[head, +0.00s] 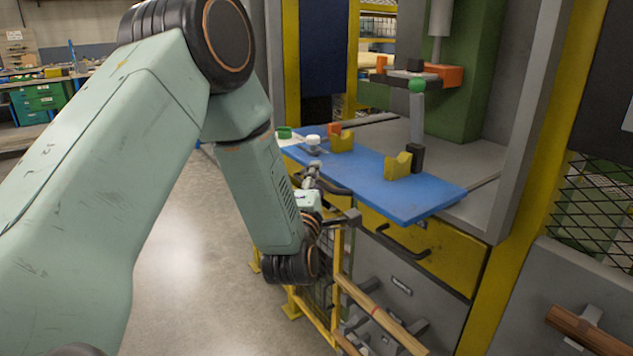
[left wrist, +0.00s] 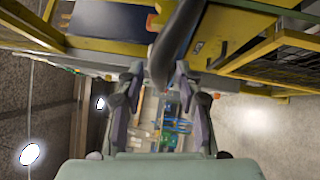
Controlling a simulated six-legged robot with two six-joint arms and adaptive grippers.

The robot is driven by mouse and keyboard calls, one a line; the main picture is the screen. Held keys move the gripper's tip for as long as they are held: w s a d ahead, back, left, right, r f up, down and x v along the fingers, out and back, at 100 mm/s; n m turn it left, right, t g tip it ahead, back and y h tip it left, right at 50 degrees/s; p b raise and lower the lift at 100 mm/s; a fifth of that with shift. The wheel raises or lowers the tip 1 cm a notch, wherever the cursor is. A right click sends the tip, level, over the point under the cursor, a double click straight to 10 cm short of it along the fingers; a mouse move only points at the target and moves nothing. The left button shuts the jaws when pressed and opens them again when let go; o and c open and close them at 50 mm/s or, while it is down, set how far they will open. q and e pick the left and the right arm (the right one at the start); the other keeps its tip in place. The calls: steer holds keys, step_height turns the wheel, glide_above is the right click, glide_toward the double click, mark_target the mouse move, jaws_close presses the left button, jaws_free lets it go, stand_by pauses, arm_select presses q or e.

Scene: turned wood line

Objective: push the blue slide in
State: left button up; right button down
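The blue slide (head: 345,168) is a flat blue plate that juts out past the front of the grey machine bed. It carries two yellow V-shaped blocks (head: 398,166) and a dark handle (head: 338,190) on its front edge. My left gripper (head: 330,193) is at this handle, with its two fingers apart. In the left wrist view the dark handle (left wrist: 172,45) reaches down between the fingers of the left gripper (left wrist: 160,76); I cannot tell if they touch it. My right gripper is not in view.
A yellow drawer (head: 440,250) with a dark handle is below the slide. Yellow machine posts (head: 535,180) stand at the right. A rack with wooden bars (head: 375,310) is low in front. Open floor (head: 200,260) lies to the left.

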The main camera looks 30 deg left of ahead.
arm_select(q)
steer(key=shift+w+f, duration=0.1)
steer(key=shift+c, duration=0.3)
steer(key=shift+d, duration=0.15)
steer(key=c, duration=0.3)
jaws_close()
